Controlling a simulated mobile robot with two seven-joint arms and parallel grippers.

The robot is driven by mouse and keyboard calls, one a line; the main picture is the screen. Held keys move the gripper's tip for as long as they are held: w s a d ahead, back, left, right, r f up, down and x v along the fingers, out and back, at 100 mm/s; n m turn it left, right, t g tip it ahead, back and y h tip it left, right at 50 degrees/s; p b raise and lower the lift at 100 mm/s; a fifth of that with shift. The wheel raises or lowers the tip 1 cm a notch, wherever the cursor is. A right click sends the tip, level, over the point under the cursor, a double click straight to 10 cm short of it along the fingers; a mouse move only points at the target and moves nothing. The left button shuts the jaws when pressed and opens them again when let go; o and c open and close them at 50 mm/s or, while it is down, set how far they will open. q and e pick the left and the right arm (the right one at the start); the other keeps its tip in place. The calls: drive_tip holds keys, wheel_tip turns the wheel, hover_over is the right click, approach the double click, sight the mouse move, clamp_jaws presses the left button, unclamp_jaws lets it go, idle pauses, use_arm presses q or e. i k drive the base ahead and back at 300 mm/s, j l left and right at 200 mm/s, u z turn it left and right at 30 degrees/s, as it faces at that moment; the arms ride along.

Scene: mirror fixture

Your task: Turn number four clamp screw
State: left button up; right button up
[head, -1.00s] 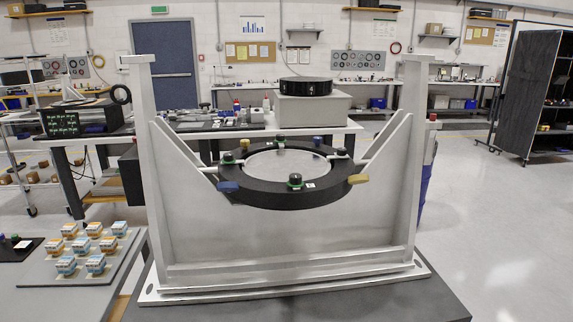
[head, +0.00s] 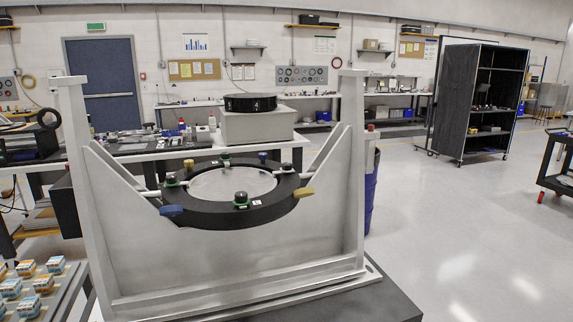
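The mirror fixture is a pale metal frame (head: 230,255) with two uprights, standing in the middle of the view. A black ring (head: 205,217) sits between its sides around a round mirror (head: 232,185). Neither of my grippers shows.
Blue tabs (head: 171,211) and a yellow tab (head: 304,192) stick out from the ring. A bench with a grey box (head: 258,125) and black disc (head: 250,102) stands behind. Small boxes (head: 26,268) lie at the lower left. Open floor (head: 470,240) lies to the right.

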sight(286, 167)
drive_tip(key=i+l, duration=0.2)
drive_tip(key=l, duration=0.2)
drive_tip(key=i+l, duration=0.2)
drive_tip(key=l, duration=0.2)
drive_tip(key=i+l+u, duration=0.1)
drive_tip(key=u, duration=0.35)
drive_tip(key=l+u, duration=0.45)
drive_tip(key=i+j, duration=0.05)
drive_tip(key=j, duration=0.05)
